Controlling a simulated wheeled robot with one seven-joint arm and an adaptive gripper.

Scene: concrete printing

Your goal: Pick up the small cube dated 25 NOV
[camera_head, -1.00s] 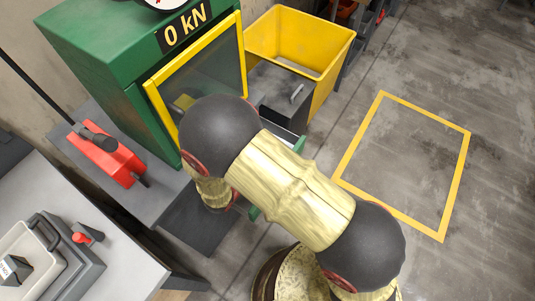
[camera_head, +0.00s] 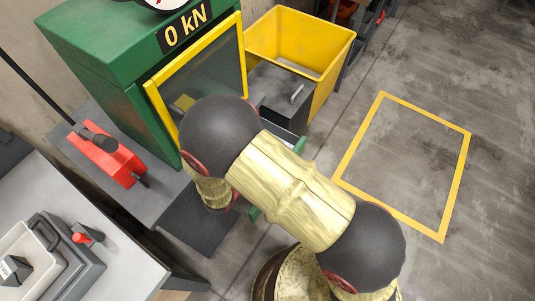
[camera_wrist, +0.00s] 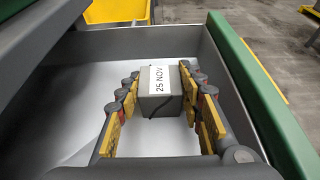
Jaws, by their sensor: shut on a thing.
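The small grey cube (camera_wrist: 152,105) carries a white label reading 25 NOV. It shows in the wrist view, inside a pale grey drawer or tray (camera_wrist: 90,43) with a green front edge. My gripper (camera_wrist: 160,94) is shut on the cube, with a yellow-padded finger on its left and right sides. I cannot tell whether the cube touches the drawer floor. In the head view, my arm hides the gripper and this cube.
A green press (camera_head: 110,45) reading 0 kN has a yellow-framed window. A yellow bin (camera_head: 335,50) stands behind the drawer. A red pump (camera_head: 115,165) is at left. A grey mould (camera_head: 65,270) sits on the table. The yellow-outlined floor area (camera_head: 410,160) is clear.

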